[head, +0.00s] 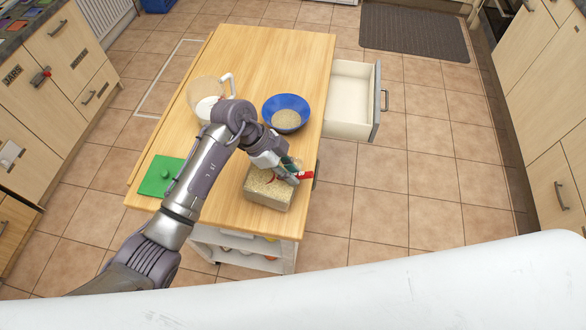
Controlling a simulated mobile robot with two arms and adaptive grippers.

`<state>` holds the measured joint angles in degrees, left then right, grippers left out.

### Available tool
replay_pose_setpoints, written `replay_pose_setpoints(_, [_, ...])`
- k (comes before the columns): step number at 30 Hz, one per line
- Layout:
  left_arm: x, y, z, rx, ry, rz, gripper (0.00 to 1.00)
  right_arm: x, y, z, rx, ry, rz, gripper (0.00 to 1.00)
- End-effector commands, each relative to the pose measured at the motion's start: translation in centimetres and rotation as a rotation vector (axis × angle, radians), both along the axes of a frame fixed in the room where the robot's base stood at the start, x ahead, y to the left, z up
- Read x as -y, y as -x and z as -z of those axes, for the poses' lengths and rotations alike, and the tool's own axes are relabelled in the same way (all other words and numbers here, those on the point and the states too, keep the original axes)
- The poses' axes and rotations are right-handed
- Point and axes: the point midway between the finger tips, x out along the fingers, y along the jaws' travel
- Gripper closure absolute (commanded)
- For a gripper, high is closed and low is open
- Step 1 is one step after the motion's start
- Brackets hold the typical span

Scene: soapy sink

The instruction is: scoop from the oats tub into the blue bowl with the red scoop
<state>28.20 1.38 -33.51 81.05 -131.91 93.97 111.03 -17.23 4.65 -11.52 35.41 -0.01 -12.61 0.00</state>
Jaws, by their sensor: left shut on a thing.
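The blue bowl (287,104) stands on the wooden island top and holds a pale heap of oats. The oats tub (268,191) is a clear box of oats nearer to me, at the right edge of the top. My left gripper (291,174) is over the tub's right side, shut on the red scoop (305,175). Part of the scoop's red shows at the gripper's tip; the rest is hidden by the gripper and the tub's rim, so I cannot tell whether it holds oats. My right gripper is not in view.
A clear jug (207,92) with white contents stands left of the bowl, partly behind my arm. An open drawer (352,98) sticks out to the right of the island.

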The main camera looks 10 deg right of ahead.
Motion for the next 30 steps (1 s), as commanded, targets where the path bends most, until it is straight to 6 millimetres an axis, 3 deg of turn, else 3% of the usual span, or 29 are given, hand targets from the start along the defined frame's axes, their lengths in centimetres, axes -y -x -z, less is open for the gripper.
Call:
replay_pose_setpoints(1, [0.0, 0.0, -1.0, 0.002, 0.002, 0.0, 1.0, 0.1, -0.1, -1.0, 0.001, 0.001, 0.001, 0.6])
replay_pose_setpoints(19, [0.4, -0.2, -6.4, 0.008, 0.008, -0.002, 1.0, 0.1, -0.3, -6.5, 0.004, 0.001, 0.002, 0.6])
replay_pose_setpoints(28, [1.9, 0.3, -7.1, 0.074, -0.184, 0.007, 1.0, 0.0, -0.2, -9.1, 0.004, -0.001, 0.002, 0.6])
replay_pose_setpoints(30, [2.4, 0.4, -6.9, 0.094, -0.246, 0.007, 1.0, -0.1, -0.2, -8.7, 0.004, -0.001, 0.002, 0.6])
